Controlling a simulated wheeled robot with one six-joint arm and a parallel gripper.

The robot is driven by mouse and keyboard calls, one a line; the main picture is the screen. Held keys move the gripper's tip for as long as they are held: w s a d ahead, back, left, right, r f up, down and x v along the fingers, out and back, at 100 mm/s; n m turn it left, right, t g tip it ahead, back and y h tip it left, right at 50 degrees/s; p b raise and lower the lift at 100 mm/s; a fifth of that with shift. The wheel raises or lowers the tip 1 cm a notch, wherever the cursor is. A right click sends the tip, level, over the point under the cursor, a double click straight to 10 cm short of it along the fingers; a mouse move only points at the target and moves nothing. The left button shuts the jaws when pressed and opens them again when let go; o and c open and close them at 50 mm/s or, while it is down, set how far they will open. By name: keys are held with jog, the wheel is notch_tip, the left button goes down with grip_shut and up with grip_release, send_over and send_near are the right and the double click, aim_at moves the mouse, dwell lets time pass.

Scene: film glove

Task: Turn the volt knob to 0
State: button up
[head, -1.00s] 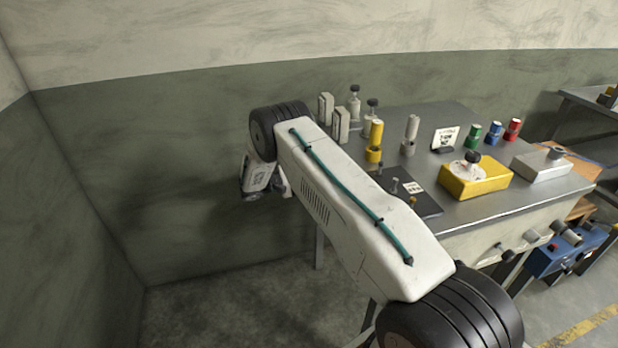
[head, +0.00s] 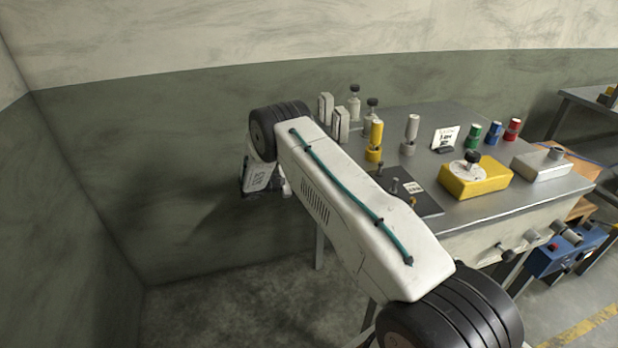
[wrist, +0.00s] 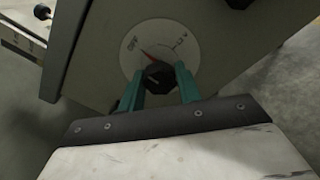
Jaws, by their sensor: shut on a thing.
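In the wrist view a dark faceted knob (wrist: 158,76) sits on a round pale dial plate (wrist: 163,36) on a grey-green panel. A red pointer mark (wrist: 147,56) shows at the knob's upper left, towards small print at the dial's left. In the head view my arm hides the knob, and the fingers cannot be made out.
A metal workbench (head: 520,200) carries a yellow box (head: 475,180) with a dark-knobbed white dial, a grey box (head: 541,166), a small white card (head: 445,138) and several coloured cylinders. A blue box (head: 560,252) stands at the right. The floor left of the bench is clear.

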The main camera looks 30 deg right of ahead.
jog(key=o, duration=1)
jog(key=shift+c, duration=0.2)
jog(key=shift+w+a, duration=0.1)
jog(key=shift+a, duration=0.05)
jog(key=v, duration=0.7)
jog(key=shift+a, duration=0.3)
jog(key=shift+w, duration=0.1)
